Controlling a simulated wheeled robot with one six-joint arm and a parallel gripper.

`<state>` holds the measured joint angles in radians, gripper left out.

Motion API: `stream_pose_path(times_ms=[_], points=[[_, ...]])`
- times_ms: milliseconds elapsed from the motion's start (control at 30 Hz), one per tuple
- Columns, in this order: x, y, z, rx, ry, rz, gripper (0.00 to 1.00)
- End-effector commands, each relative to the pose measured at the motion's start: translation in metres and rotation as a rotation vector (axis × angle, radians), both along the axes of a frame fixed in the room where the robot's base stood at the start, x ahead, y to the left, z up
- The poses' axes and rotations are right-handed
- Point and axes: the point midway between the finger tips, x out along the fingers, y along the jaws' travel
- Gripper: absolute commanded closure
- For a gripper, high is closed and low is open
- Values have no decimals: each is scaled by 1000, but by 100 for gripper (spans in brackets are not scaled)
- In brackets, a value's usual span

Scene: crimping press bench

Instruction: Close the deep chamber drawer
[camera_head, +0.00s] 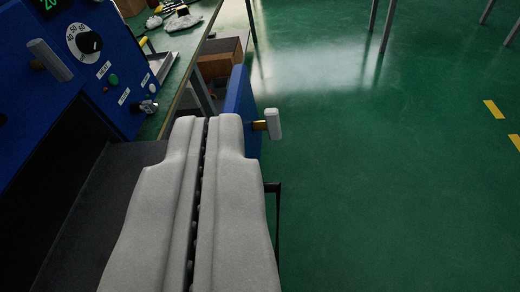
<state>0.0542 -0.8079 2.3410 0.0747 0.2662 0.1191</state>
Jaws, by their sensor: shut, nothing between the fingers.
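The deep chamber drawer stands open. Its blue front panel (236,98) is well out to the right of the blue press (45,105), and a pale handle (273,123) on a brass stem sticks out from its outer side. A dark grey surface (105,205), apparently the drawer's inside, runs from the press's dark opening toward the panel. My gripper (206,120) is shut and empty, with only a thin slit between its grey fingers. It hides part of the panel and drawer; whether it touches the panel I cannot tell.
The press carries a dial (85,43), a green button (114,79) and another pale handle (50,60) at upper left. A workbench (190,52) with small items and a cardboard box (218,62) beneath lie behind. Green floor (390,170) on the right is clear.

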Motion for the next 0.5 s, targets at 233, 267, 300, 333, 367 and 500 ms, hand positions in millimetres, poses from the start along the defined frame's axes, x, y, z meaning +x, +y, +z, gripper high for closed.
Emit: stream_pose_path(times_ms=[233,267,300,333,367,500], points=[[52,-25,-29,322,267,-126,100],[58,-27,-33,362,296,-142,100],[65,-31,-37,415,337,-164,100],[70,-33,-41,454,366,-181,100],[75,-36,-44,494,396,-198,100],[97,-48,-59,678,531,-282,100]])
